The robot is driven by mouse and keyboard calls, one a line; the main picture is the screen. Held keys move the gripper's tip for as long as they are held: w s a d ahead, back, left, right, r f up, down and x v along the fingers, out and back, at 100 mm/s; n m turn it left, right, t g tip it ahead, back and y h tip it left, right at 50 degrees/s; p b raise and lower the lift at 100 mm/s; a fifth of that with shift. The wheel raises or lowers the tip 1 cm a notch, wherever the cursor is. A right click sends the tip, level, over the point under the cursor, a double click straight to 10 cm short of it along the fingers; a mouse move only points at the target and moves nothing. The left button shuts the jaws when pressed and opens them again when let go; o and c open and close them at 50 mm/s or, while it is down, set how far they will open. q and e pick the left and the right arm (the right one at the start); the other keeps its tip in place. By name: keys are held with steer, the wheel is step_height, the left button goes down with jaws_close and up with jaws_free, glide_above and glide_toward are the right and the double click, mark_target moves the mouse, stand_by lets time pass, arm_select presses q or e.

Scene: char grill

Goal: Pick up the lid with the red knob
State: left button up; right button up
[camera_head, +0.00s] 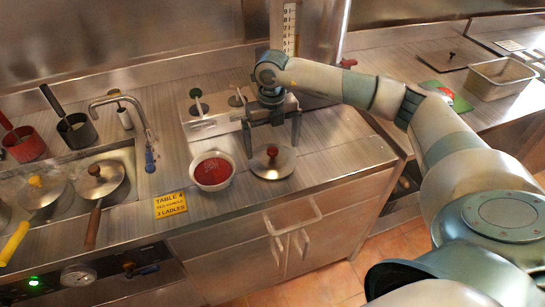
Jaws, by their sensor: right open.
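The round metal lid (274,171) lies flat on the steel counter, with its dark red knob (271,151) on top, right of a white bowl. My right gripper (272,147) reaches in from the right and points down over the lid. Its two fingers are spread apart, one on each side of the knob, with nothing held between them. I cannot tell exactly how high the fingertips are above the lid. My left gripper is not in view.
A white bowl of red sauce (212,171) stands close left of the lid. Behind it is a metal holder (207,128) with ladles. A yellow sign (170,205) lies at the front edge. Pans and a faucet (148,130) are on the left. The counter right of the lid is clear.

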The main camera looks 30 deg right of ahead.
mark_target(273, 150)
steer(key=shift+s+f+p, duration=0.1)
steer(key=shift+f+p, duration=0.5)
steer(key=shift+f, duration=1)
